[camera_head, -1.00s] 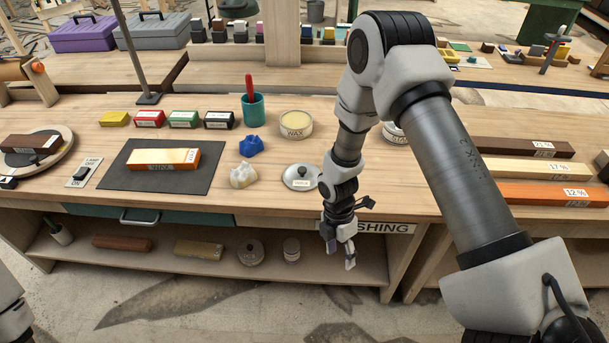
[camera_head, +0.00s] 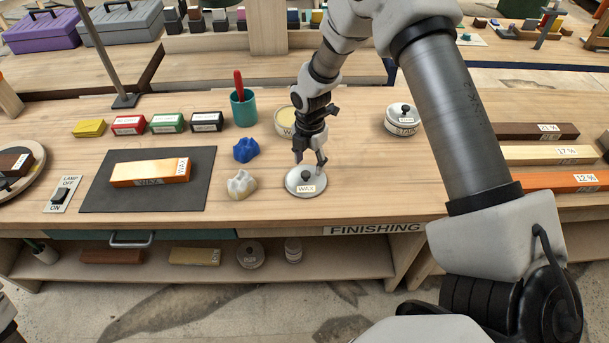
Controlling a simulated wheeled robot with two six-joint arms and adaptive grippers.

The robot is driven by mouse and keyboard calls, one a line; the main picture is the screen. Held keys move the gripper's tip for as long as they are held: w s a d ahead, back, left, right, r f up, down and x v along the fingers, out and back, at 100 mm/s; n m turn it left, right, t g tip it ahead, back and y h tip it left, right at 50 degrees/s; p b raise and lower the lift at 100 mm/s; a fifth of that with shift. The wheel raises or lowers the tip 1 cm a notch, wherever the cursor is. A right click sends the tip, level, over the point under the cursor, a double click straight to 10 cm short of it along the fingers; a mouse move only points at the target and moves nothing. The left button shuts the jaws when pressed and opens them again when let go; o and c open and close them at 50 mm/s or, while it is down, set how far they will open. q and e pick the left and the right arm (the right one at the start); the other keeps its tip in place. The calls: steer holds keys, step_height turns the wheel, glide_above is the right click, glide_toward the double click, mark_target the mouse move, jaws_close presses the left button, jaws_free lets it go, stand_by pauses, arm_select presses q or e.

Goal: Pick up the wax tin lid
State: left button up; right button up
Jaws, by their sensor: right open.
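The wax tin lid (camera_head: 304,189) is a round silvery lid with a dark knob and a WAX label. It lies flat on the bench near the front edge, right of the white lump. My right gripper (camera_head: 310,163) is open, pointing down just above the lid, with its fingertips close around the knob. I cannot tell whether they touch it. The open wax tin (camera_head: 283,121), with pale yellow wax inside, stands behind and is partly hidden by my right arm. My left gripper is not in view.
A white lump (camera_head: 242,184) and a blue lump (camera_head: 246,150) sit left of the lid. A teal cup (camera_head: 244,110) stands behind them. A second lidded tin (camera_head: 403,121) stands to the right. The bench between that tin and the lid is clear.

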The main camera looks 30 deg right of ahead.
mark_target(306, 172)
steer(key=f, duration=0.2)
steer(key=w+f, duration=0.1)
steer(key=f, duration=0.1)
steer(key=shift+w+a+f+p, duration=0.2)
steer(key=shift+f+p, duration=0.2)
steer(key=shift+s+r, duration=0.25)
steer(key=shift+s, duration=0.05)
steer(key=c, duration=1)
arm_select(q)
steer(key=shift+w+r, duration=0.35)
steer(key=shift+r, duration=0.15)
arm_select(e)
jaws_close()
